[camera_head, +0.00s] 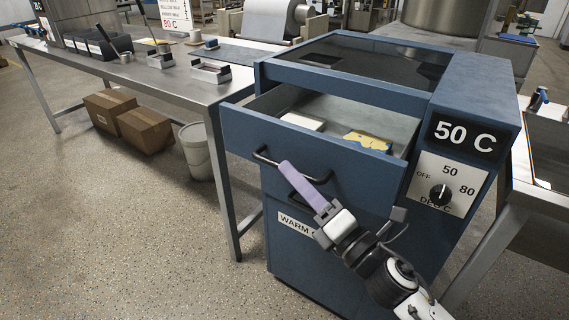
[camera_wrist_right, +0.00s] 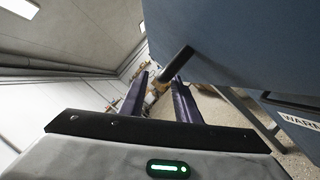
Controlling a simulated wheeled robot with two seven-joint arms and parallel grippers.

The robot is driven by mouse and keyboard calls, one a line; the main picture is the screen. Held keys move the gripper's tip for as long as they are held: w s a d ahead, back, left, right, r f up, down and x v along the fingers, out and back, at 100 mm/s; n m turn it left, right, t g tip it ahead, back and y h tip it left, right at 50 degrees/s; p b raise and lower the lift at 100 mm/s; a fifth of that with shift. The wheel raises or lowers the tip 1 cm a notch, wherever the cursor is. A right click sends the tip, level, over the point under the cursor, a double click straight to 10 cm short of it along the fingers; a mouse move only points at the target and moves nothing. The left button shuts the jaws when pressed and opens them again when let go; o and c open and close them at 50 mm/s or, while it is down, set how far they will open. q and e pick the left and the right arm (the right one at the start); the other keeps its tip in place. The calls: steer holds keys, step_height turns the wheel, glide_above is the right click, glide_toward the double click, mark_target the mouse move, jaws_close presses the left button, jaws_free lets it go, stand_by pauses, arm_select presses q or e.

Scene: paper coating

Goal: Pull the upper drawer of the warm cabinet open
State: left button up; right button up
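The warm cabinet (camera_head: 308,258) is a blue box with a "50 C" display. Its upper drawer (camera_head: 240,136) stands pulled out, with the interior showing. A white block (camera_head: 302,121) and a yellow piece (camera_head: 368,140) lie inside. The drawer's dark bar handle (camera_head: 322,180) is on its front. My right gripper (camera_head: 284,166) is at this handle. In the right wrist view its two purple fingers (camera_wrist_right: 162,78) are apart, with the dark handle (camera_wrist_right: 180,60) between them and a gap visible. Contact with the handle cannot be told. My left gripper is not in view.
A steel table (camera_head: 140,72) with trays stands left of the cabinet. Cardboard boxes (camera_head: 146,130) and a white bucket (camera_head: 194,150) are under it. Another steel table (camera_head: 540,205) stands close on the right. The floor (camera_head: 110,225) in front of the left table is clear.

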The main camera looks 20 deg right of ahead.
steer(key=shift+x, duration=1.9)
jaws_close()
